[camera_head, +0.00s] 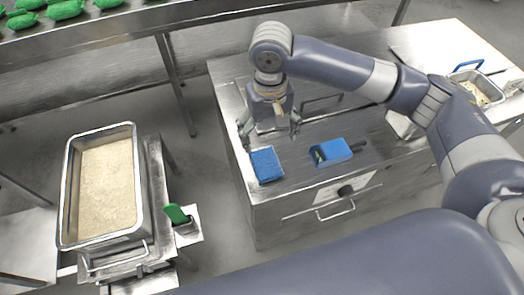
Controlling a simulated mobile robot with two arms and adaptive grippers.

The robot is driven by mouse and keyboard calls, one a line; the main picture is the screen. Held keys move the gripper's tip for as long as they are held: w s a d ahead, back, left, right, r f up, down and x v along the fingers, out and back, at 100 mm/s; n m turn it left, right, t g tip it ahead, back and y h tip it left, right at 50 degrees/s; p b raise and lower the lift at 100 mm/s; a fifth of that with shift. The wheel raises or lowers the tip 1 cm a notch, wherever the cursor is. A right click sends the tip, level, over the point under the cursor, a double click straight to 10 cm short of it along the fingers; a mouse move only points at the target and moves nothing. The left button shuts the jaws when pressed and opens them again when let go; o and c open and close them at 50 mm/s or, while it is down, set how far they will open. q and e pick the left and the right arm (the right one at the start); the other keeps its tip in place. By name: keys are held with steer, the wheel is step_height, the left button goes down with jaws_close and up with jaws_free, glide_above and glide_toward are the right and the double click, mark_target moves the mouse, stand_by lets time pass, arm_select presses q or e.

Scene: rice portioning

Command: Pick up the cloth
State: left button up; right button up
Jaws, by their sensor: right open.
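A blue square cloth (266,165), apparently folded, lies flat near the front left corner of the steel counter (225,95). My right gripper (269,137) points down just behind the cloth in the picture. Its fingers are spread, one on each side, with nothing between them. A gap between fingertips and cloth is hard to judge, and the cloth appears not held. My left gripper is out of the picture.
A blue object (333,152) with a dark handle and a green part lies right of the cloth. A deep steel pan of rice (68,190) stands at the left beside a green-handled tool (176,214). A small steel pan (478,92) sits at the far right.

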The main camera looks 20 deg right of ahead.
mark_target(266, 161)
steer(key=f, duration=0.2)
steer(key=s+f, duration=0.1)
steer(key=f, duration=0.1)
steer(key=shift+a+f+p, duration=0.1)
steer(key=shift+f+p, duration=0.2)
steer(key=shift+p, duration=0.05)
steer(key=f, duration=0.3)
steer(key=f+p, duration=0.1)
steer(key=shift+w+a+f, duration=0.2)
steer(key=shift+a+f, duration=0.05)
steer(key=shift+f, duration=0.1)
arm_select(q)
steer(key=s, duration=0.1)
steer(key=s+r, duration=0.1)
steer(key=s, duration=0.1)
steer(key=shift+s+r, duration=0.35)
arm_select(e)
steer(key=c, duration=1)
